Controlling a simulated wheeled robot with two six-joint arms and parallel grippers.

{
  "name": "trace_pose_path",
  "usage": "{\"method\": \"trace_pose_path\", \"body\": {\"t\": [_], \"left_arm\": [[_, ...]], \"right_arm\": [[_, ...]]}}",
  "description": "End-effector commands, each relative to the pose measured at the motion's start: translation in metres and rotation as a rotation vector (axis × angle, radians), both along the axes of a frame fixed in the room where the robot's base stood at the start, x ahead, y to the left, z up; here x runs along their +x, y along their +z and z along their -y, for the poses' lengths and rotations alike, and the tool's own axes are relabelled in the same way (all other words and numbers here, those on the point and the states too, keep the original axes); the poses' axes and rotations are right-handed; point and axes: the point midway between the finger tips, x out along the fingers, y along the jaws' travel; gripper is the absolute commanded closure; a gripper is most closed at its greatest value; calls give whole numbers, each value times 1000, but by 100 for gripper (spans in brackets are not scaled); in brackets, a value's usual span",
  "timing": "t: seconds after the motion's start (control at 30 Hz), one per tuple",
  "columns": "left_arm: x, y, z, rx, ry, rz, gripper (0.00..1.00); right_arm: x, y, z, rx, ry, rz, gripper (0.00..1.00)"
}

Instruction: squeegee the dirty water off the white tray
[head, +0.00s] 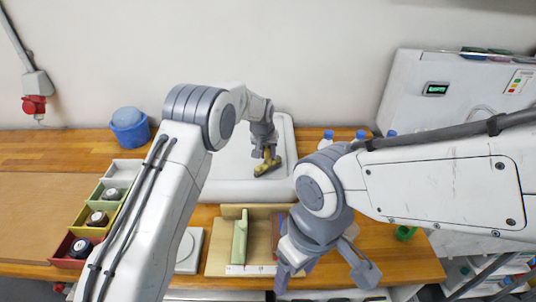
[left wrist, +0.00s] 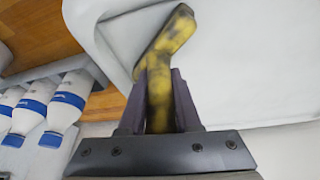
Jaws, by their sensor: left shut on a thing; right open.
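The white tray (head: 286,140) lies on the wooden worktop against the back wall, partly hidden by my arms. My left gripper (head: 265,152) is over the tray and shut on the handle of a yellow squeegee (head: 268,167). In the left wrist view the squeegee (left wrist: 176,35) shows dark stains, with its handle between the two fingers (left wrist: 158,95). Its head is at or close above the tray surface; contact is unclear. I cannot make out dirty water on the visible tray surface. My right gripper (head: 322,270) is open and empty near the front of the worktop.
A wooden board (head: 218,262) with a pale green tool (head: 240,238) lies in front of the tray. Coloured bins (head: 118,170) and a blue bucket (head: 130,130) stand at left. Bottles with blue caps (left wrist: 68,100) stand beside the tray. A white machine (head: 410,95) stands at right.

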Motion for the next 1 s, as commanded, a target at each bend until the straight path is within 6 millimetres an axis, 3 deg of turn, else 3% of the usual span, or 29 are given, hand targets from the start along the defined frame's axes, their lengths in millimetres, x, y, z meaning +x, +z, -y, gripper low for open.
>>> {"method": "trace_pose_path", "body": {"t": [0.5, 1.0], "left_arm": [[1, 55, 0, -1, 0, 4, 100], [1, 65, 0, -1, 0, 4, 100]], "right_arm": [[0, 35, 0, 0, 0, 0, 31], [0, 40, 0, 0, 0, 0, 31]]}}
